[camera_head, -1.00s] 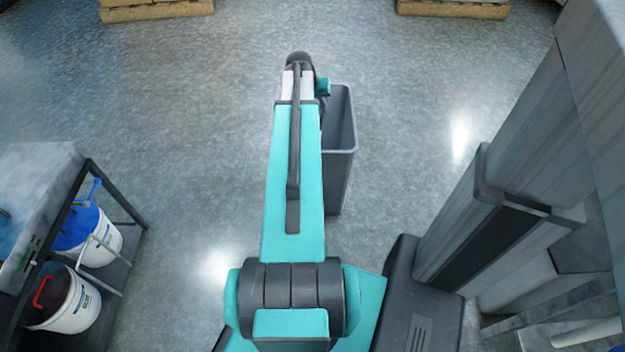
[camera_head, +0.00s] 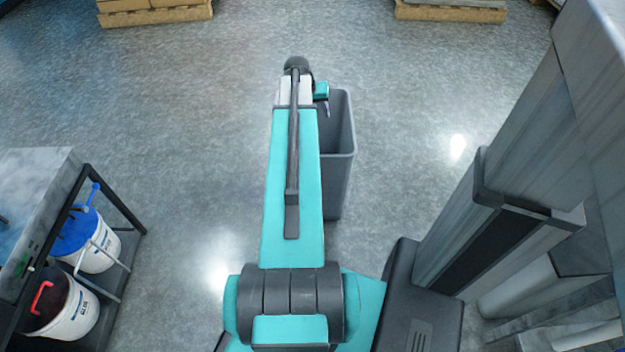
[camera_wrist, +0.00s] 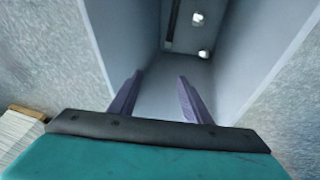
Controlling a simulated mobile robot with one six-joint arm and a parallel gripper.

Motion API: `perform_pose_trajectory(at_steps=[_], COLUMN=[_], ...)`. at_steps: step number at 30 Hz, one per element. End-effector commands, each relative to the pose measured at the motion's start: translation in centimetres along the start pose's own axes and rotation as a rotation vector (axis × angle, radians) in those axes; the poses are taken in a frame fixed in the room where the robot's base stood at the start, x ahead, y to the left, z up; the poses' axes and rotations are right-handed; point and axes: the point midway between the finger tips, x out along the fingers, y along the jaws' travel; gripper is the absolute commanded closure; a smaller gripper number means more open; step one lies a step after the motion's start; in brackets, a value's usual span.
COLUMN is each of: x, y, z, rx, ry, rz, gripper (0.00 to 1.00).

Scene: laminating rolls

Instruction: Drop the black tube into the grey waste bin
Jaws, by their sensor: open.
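The grey waste bin (camera_head: 338,180) stands on the floor in the head view, partly hidden behind my arm. Its inside fills the middle of the wrist view, with a pale inner wall (camera_wrist: 255,50) on the right. My gripper (camera_wrist: 160,90) is open over the bin's mouth, its two purple fingers apart with nothing between them. Deep in the bin, a narrow dark strip (camera_wrist: 172,22) lies along the left of a dark grey area; it may be the black tube, but I cannot tell for sure. Two small white spots show beside it.
A dark-framed bench (camera_head: 125,205) with white buckets (camera_head: 98,245) on its lower shelf stands at the left. Pallets with boxes (camera_head: 155,15) are at the far edge. The floor (camera_head: 430,100) around the bin is clear.

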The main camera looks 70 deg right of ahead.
Motion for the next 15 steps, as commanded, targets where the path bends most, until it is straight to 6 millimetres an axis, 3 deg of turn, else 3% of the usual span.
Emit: perform_pose_trajectory(at_steps=[8, 15], x=[-3.1, -7.0], y=[0.1, 0.2], z=[0.0, 0.0], rx=[0.000, 0.000], ry=[0.002, 0.002], rz=[0.000, 0.000], gripper=[0.56, 0.56])
